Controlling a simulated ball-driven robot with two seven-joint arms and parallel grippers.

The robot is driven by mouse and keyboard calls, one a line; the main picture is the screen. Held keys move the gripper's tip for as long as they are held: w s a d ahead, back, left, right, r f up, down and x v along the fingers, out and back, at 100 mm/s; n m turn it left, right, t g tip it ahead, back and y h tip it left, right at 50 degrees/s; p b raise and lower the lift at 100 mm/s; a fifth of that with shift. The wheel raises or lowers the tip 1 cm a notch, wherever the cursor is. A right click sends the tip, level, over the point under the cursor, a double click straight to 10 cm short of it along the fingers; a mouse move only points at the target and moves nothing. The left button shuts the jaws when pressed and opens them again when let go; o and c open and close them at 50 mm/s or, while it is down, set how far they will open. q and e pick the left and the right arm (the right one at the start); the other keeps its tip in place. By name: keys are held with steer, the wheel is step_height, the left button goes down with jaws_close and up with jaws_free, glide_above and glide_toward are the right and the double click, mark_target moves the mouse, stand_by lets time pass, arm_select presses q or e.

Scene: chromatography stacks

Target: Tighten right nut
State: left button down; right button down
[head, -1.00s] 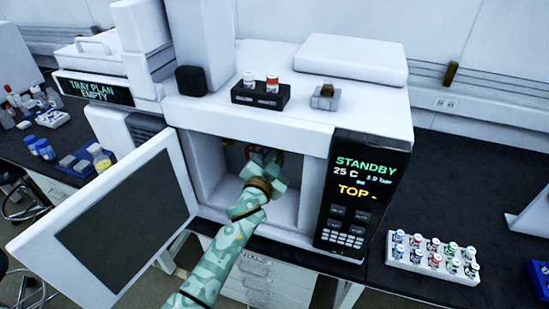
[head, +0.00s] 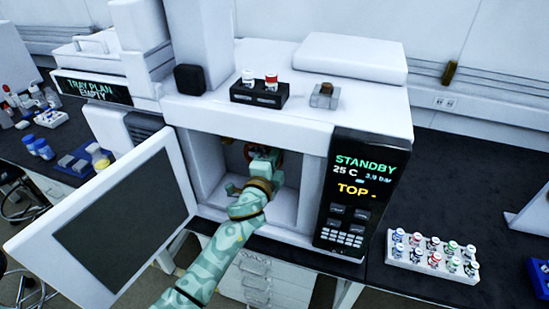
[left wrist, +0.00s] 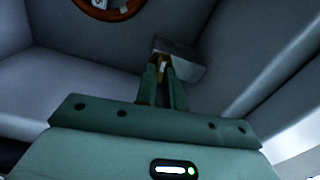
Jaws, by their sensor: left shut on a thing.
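My left gripper (head: 266,152) reaches into the open chamber of the white oven (head: 372,115). In the left wrist view the fingers (left wrist: 163,75) are close together, shut on a small brass-coloured piece, apparently the right nut (left wrist: 162,64). This nut sits at a grey block (left wrist: 182,57) on the chamber wall. In the head view my gripper and wrist hide the nut. An orange-brown ring (left wrist: 108,6) with a pale label shows at the top of the wrist view. My right gripper is in neither view.
The oven door (head: 110,225) hangs open at the left. The display panel (head: 358,195) at the right reads STANDBY, 25 C and TOP. A black vial holder (head: 260,100) and a small grey block (head: 325,101) stand on top. A white vial rack (head: 400,262) stands right of the oven.

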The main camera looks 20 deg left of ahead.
arm_select(q)
steer(key=shift+f+m, duration=0.1)
steer(key=shift+m, duration=0.5)
steer(key=c, duration=1.5)
jaws_free()
steer(key=shift+s, duration=0.15)
steer(key=s, duration=1.6)
steer(key=shift+a, duration=0.25)
